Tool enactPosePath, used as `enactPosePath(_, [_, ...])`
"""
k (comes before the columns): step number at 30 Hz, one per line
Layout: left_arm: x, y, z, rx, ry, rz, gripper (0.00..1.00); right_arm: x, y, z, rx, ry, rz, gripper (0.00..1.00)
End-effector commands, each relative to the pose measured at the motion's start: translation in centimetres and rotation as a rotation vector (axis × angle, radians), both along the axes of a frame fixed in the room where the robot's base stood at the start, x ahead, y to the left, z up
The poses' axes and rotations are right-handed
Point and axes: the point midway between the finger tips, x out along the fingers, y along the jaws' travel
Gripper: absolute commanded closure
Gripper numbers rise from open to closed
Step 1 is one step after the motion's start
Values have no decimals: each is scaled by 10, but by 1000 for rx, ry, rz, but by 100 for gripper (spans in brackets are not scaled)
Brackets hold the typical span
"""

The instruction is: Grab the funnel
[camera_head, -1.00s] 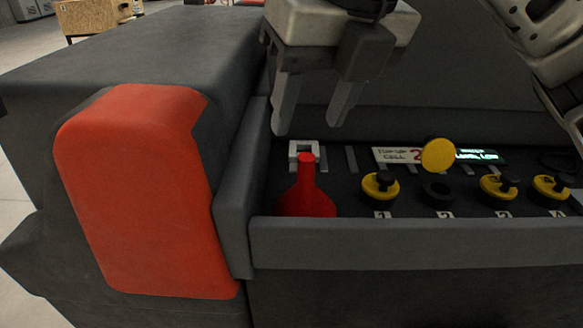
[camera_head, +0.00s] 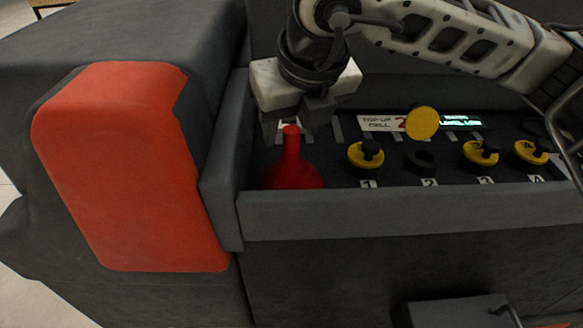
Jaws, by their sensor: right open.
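The red funnel (camera_head: 292,174) stands with its wide end down and its narrow stem up, in the left end of the dark recessed tray (camera_head: 340,218). My right gripper (camera_head: 293,128) comes in from the right and points down, right at the top of the stem. It is open, with its fingers to the left and right of the stem in the picture. I cannot tell whether they touch it or stand behind it. My left gripper is not in view.
Several numbered cell openings run to the right, some with yellow-and-black caps (camera_head: 366,157); cell 2 (camera_head: 424,160) is uncapped. A yellow disc (camera_head: 422,123) stands near the label (camera_head: 381,123). The tray's left wall and red panel (camera_head: 130,170) are close to the funnel.

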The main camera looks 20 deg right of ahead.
Motion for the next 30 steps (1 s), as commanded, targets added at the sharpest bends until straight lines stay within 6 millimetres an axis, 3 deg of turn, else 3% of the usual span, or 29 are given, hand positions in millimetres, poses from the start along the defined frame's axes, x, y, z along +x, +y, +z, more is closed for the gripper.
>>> enactPosePath(6, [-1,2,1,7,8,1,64,9,0,-26,1,3,-1,53])
enactPosePath(14, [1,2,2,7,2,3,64,11,1,-31,1,0,-1,53])
enactPosePath(15, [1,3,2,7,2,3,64,11,1,-31,1,0,-1,55])
enactPosePath(20, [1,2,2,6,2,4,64,11,1,-31,1,0,-1,100])
enactPosePath(30, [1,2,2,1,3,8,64,11,1,-29,1,-1,-1,100])
